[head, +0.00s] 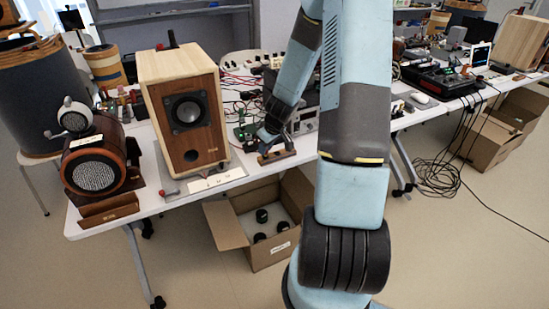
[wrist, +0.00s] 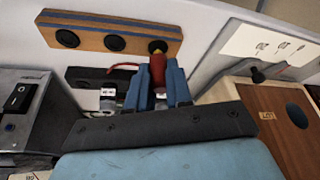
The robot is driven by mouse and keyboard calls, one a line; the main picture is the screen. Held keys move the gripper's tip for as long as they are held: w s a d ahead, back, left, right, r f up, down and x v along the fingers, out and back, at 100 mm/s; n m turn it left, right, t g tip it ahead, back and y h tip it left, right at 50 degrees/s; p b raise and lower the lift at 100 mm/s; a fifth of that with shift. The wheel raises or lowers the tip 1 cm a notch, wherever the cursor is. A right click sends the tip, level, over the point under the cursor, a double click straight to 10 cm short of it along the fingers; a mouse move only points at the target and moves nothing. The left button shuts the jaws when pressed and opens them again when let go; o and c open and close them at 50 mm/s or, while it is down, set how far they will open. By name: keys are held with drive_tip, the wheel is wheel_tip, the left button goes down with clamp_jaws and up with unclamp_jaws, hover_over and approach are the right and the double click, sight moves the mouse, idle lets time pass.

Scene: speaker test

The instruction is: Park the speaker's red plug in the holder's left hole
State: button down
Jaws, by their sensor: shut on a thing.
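My gripper (wrist: 160,88) is shut on the red plug (wrist: 157,72), its blue fingers on either side of it. The holder (wrist: 75,22) is a wooden block with a blue stripe and a row of three dark holes. In the wrist view the plug's front end, with a yellowish part, meets the rightmost hole in the picture; how deep it sits I cannot tell. In the head view the holder (head: 277,157) lies at the table's front edge, just below my gripper (head: 266,137). The wooden speaker (head: 185,105) stands left of it; it shows in the wrist view (wrist: 275,140) at right.
A red cable (wrist: 122,67) runs behind the fingers. A box with a black switch (wrist: 18,97) stands close at left in the wrist view. A white label card (head: 217,180) lies before the speaker. An open cardboard box (head: 265,245) is under the table.

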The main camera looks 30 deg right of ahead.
drive_tip(key=shift+f, duration=0.7)
drive_tip(key=c, duration=0.9)
unclamp_jaws()
drive_tip(key=shift+c, duration=0.2)
drive_tip(key=shift+r, duration=0.1)
drive_tip(key=shift+r, duration=3.65)
